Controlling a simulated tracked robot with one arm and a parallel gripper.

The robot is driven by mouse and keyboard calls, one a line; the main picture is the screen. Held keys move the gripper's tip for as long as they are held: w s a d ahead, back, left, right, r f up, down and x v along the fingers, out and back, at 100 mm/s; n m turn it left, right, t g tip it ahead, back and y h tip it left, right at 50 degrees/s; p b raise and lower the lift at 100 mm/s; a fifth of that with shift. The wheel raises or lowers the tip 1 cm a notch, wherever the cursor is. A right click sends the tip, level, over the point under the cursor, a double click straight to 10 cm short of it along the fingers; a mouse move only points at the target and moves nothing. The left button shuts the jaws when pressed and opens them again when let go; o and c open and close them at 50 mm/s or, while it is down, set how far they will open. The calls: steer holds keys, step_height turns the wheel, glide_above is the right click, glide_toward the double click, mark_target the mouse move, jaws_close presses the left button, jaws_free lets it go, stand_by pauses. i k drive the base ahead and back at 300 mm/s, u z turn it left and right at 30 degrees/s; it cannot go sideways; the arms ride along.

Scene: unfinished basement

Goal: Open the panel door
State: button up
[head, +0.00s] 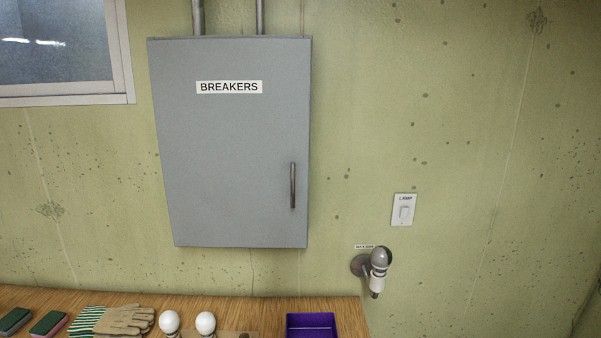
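A grey panel door (228,150) labelled "BREAKERS" is on the wall left of centre in the head view. It looks shut. A vertical metal bar handle (293,186) is on the door near its right edge, below mid-height. My gripper does not show in this view, so nothing of mine is seen touching the door or the handle.
A wooden bench top (265,311) runs below the panel, holding gloves (125,320), sponges (48,324), white bulbs (205,322) and a purple bin (311,325). A lamp (379,264) sticks out from the wall at right, below a lamp switch (404,210). The wall right of the panel is otherwise open.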

mark_target(232, 115)
steer(key=i, duration=0.9)
steer(key=z, duration=0.05)
